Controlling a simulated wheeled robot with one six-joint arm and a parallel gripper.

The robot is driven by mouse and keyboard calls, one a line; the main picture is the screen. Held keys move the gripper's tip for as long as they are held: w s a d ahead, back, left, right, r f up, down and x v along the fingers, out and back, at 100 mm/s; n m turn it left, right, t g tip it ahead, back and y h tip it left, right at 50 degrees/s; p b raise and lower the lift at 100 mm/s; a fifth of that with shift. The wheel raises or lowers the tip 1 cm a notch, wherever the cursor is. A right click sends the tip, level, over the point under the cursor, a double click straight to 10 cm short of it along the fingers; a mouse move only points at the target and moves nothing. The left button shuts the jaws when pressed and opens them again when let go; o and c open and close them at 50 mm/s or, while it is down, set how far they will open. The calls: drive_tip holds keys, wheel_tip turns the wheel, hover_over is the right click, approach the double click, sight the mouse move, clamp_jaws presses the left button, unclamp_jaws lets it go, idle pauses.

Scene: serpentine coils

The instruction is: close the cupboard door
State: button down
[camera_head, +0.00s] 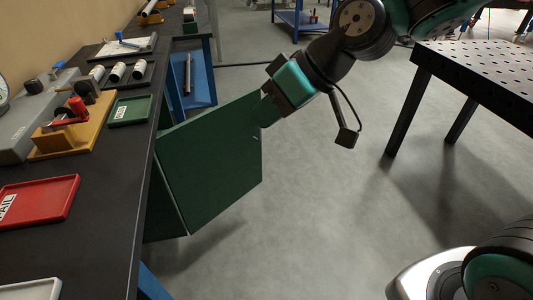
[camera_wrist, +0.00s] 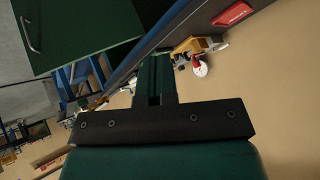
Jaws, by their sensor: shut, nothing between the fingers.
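The green cupboard door (camera_head: 212,160) stands open, swung out from under the black bench into the aisle. Its small handle (camera_head: 256,137) shows near its free edge. My gripper (camera_head: 267,114) is at the upper free corner of the door, fingers pointing down-left; I cannot tell whether they touch it. In the wrist view the door (camera_wrist: 85,28) fills the upper left, with its metal handle (camera_wrist: 28,36) at the far left. My gripper (camera_wrist: 154,62) is shut and empty there, beside the door panel. The cupboard's inside is hidden by the door.
The black bench (camera_head: 118,220) along the left holds a red tray (camera_head: 40,200), a green tray (camera_head: 130,110) and a wooden fixture (camera_head: 70,135). A perforated black table (camera_head: 480,75) stands at right. The grey floor between is clear.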

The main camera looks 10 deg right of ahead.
drive_tip(key=w+d+f+t+y+b, duration=0.25)
drive_tip(key=w+f+t+b, duration=0.45)
drive_tip(key=w+f+b, duration=1)
drive_tip(key=w+d+f+m+t+h+b, duration=0.2)
drive_tip(key=w+d+f+t+b, duration=0.3)
drive_tip(key=f, duration=0.6)
drive_tip(key=w+d+f+m+t+h+b, duration=0.25)
drive_tip(key=w+d+f, duration=0.45)
drive_tip(key=f, duration=0.5)
drive_tip(key=x, duration=1.3)
drive_tip(key=shift+w+a+g, duration=0.25)
drive_tip(key=shift+a+g, duration=0.1)
drive_tip(key=shift+a, duration=0.15)
drive_tip(key=shift+f+b, duration=0.1)
drive_tip(key=shift+b, duration=0.2)
